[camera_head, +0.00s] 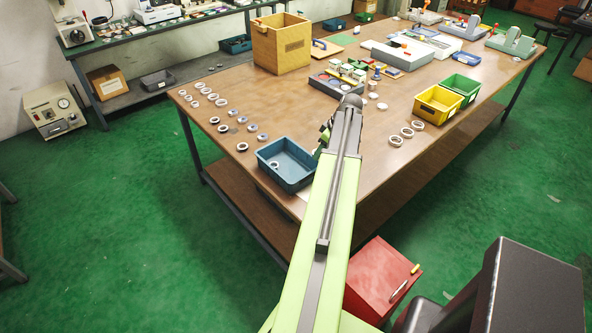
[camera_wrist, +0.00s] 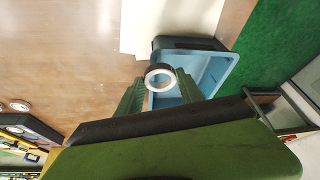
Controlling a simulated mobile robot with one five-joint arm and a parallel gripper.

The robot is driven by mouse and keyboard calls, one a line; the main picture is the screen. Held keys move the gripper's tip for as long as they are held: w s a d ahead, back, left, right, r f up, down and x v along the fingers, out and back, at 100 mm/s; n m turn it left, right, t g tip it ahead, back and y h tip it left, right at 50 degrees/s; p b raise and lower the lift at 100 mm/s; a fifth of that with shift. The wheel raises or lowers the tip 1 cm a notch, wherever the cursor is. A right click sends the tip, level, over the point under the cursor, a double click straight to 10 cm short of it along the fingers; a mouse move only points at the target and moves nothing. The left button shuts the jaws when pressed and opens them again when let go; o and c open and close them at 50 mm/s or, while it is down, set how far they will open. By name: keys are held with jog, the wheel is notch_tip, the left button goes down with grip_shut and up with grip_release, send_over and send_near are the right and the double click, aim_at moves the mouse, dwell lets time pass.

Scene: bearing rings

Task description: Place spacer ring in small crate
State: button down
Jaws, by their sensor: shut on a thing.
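The small blue crate (camera_head: 299,184) stands at the near edge of the table, just left of my arm, with a small pale ring (camera_head: 275,164) inside it. In the wrist view the crate (camera_wrist: 217,76) lies beyond my gripper (camera_wrist: 160,90). My gripper is shut on a spacer ring (camera_wrist: 160,67), a pale ring with a dark side, held between the green fingers. In that view the ring overlaps the crate's near part. Its height above the crate is hard to tell. In the head view my arm hides the held ring and most of the gripper.
Several loose rings (camera_head: 242,147) lie left of the crate. Three larger rings (camera_head: 406,132) lie right of my arm, near yellow (camera_head: 428,116) and green bins (camera_head: 459,98). A wooden box (camera_head: 281,63) stands at the back. A white sheet (camera_wrist: 165,22) lies beside the crate.

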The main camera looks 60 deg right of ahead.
jog(key=w+a+n+g+y, duration=0.2)
jog(key=w+a+n+y, duration=0.2)
jog(key=w+a+n, duration=0.55)
jog(key=n+b, duration=0.1)
jog(key=b, duration=1)
send_near(293, 175)
jog(key=a+f, duration=0.6)
jog(key=shift+a, duration=0.1)
jog(key=c, duration=1)
grip_release()
jog(key=shift+r+p, duration=0.1)
jog(key=shift+p, duration=0.2)
jog(key=shift+c, duration=0.2)
jog(key=p+v, duration=1.1)
jog(key=v, duration=0.1)
jog(key=shift+a+r, duration=0.2)
jog(key=shift+s, duration=0.1)
